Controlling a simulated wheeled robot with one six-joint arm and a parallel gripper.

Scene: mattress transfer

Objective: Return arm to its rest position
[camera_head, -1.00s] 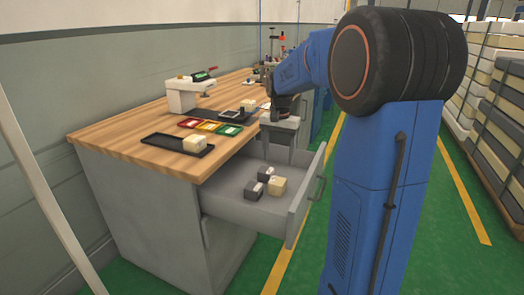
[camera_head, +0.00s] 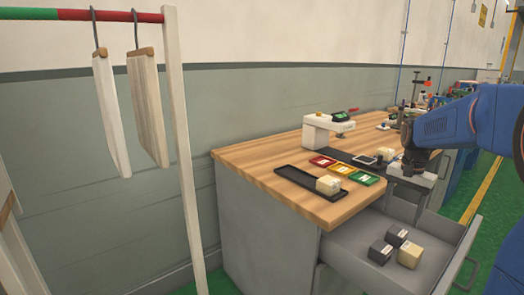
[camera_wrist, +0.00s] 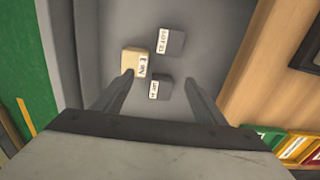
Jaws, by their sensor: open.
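My gripper (camera_head: 402,208) hangs pointing down over the open drawer (camera_head: 345,247) at the right of the head view. In the wrist view its two fingers (camera_wrist: 158,80) are spread apart with nothing held between them. Below it in the drawer lie a cream block (camera_head: 408,254) and two dark grey blocks (camera_head: 380,251) (camera_head: 397,236). The wrist view also shows the cream block (camera_wrist: 134,60) and the dark blocks (camera_wrist: 170,41) (camera_wrist: 160,88), all with white labels. My blue arm reaches in from the right edge of the head view.
The wooden workbench (camera_head: 255,160) holds a black tray (camera_head: 295,178) with a cream block (camera_head: 328,185), red, yellow and green trays (camera_head: 342,169), and a white device (camera_head: 325,130). A rack (camera_head: 180,120) with hanging boards (camera_head: 147,105) stands left.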

